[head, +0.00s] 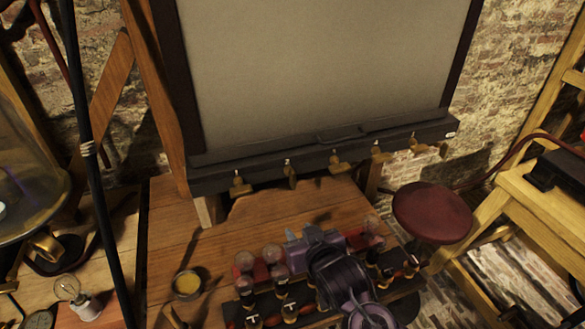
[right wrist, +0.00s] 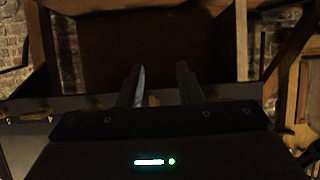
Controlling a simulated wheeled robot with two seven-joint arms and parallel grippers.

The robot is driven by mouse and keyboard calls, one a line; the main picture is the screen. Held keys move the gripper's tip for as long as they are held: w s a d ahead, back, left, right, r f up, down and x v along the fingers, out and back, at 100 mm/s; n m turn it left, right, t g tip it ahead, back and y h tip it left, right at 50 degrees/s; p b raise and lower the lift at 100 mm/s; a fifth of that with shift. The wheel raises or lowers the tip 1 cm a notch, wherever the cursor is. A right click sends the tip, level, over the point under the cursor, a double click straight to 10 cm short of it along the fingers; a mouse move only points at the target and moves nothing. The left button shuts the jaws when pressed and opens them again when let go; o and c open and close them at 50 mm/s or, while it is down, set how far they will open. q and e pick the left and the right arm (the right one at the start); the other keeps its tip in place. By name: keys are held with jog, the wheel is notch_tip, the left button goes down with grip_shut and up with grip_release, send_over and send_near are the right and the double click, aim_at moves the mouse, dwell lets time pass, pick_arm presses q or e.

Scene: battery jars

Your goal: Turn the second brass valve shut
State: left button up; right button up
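A row of several small brass valves runs along the dark lower ledge of the big framed screen in the head view. The second valve from the left (head: 290,175) looks narrow, hanging upright. The leftmost (head: 240,185) and third (head: 338,163) show wider handles. Valve settings are too small to read. My right gripper (head: 312,240) is below and in front of the row, apart from it; its fingertips are unclear there. In the right wrist view its two fingers (right wrist: 162,88) stand apart with nothing between them. Blurred brass pieces (right wrist: 28,117) show to their left. My left gripper is not in view.
The wooden table (head: 205,245) holds glass-topped jars (head: 272,254) close around my right arm, a small yellow-filled dish (head: 187,284) and a light bulb (head: 72,291). A red round stool (head: 432,212) stands right. A dark pole (head: 85,120) rises at left.

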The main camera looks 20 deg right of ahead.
aim_at(294, 174)
jog(key=w+d+r+t, duration=0.2)
jog(key=w+r+t, duration=0.25)
jog(key=r, duration=0.35)
jog(key=shift+t, duration=0.35)
jog(key=w+p, duration=0.1)
jog(key=w, duration=0.1)
jog(key=w+p, duration=0.1)
jog(key=w, duration=0.1)
jog(key=w+p, duration=0.1)
jog(key=w, duration=0.1)
jog(key=shift+a+r, duration=0.15)
jog(key=shift+r, duration=0.1)
jog(key=shift+w+f, duration=0.1)
jog(key=shift+w, duration=0.3)
grip_shut()
